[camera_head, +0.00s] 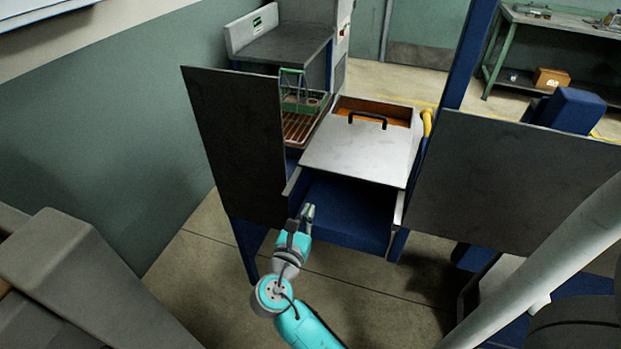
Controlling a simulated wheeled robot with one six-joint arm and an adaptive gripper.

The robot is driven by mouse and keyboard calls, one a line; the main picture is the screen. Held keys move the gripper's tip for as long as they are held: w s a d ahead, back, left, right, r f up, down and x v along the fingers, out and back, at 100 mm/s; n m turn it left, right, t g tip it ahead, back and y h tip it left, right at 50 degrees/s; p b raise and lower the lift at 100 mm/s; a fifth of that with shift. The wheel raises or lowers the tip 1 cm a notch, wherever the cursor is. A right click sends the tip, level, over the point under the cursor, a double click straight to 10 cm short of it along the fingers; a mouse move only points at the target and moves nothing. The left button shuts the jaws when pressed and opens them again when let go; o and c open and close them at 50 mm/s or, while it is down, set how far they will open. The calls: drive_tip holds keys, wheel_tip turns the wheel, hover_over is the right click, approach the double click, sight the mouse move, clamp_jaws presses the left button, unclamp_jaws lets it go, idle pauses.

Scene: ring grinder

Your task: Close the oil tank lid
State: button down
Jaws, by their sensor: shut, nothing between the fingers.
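The oil tank lid (359,151) is a light grey metal plate with a black bar handle (367,119) near its far edge. It lies over the tank, and a strip of the brown-orange tank opening (398,112) shows beyond the far edge. My gripper (307,212) is shut and empty. In the picture it is below and left of the lid's near edge, in front of the blue tank housing (345,200). It appears apart from the lid and handle.
Dark panels stand open at the left (236,140) and right (505,185) of the tank. A green rack (300,97) sits left of the lid. A blue post (470,52) rises at the right. A workbench (560,22) stands at the back right.

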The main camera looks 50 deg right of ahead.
approach(337, 146)
drive_tip(key=v, duration=0.5)
drive_tip(key=shift+f, duration=0.25)
drive_tip(key=shift+d, duration=0.15)
drive_tip(key=x, duration=1.4)
drive_tip(key=shift+w+d+r, duration=0.1)
drive_tip(key=shift+w+d, duration=0.05)
drive_tip(key=shift+d, duration=0.15)
